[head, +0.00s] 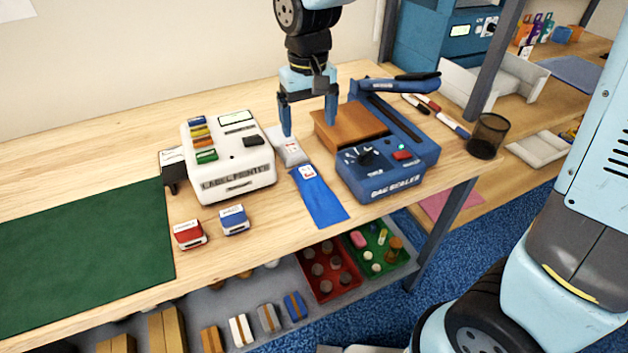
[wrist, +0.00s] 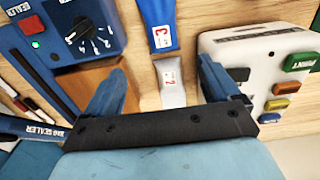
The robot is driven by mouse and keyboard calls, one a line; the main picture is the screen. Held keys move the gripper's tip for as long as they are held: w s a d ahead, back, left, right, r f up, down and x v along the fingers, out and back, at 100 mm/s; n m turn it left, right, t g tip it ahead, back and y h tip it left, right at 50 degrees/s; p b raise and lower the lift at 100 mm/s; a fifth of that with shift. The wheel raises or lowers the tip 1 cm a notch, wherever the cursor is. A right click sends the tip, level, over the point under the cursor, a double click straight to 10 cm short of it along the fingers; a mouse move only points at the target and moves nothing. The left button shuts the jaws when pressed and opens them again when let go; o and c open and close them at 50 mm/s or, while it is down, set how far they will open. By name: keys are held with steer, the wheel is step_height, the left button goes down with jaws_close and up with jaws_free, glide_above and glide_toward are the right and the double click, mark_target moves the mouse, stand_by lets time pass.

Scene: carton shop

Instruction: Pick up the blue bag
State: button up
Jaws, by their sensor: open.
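The blue bag (head: 318,202) lies flat on the wooden bench, between the label printer and the bag sealer, with a small white label at its far end. In the wrist view the blue bag (wrist: 156,14) shows at the top, its label toward the gripper. A pale grey bag (head: 288,149) with its own label lies just behind it. My gripper (head: 308,130) points down, open and empty, above the area behind the blue bag. In the wrist view the pale bag (wrist: 173,92) lies between the fingers, and the blue bag is beyond them.
The white label printer (head: 228,160) stands left of the bags and the blue bag sealer (head: 388,165) right of them, leaving a narrow gap. Red (head: 189,234) and blue (head: 234,219) stamps sit at front left. A black mesh cup (head: 487,136) stands near the right edge.

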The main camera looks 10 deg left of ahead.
mark_target(308, 174)
step_height(308, 174, down, 14)
steer(key=shift+s+a, duration=0.1)
steer(key=shift+s, duration=0.05)
stand_by(0.7)
steer(key=shift+c, duration=0.3)
steer(key=c, duration=1.1)
steer(key=shift+r, duration=0.1)
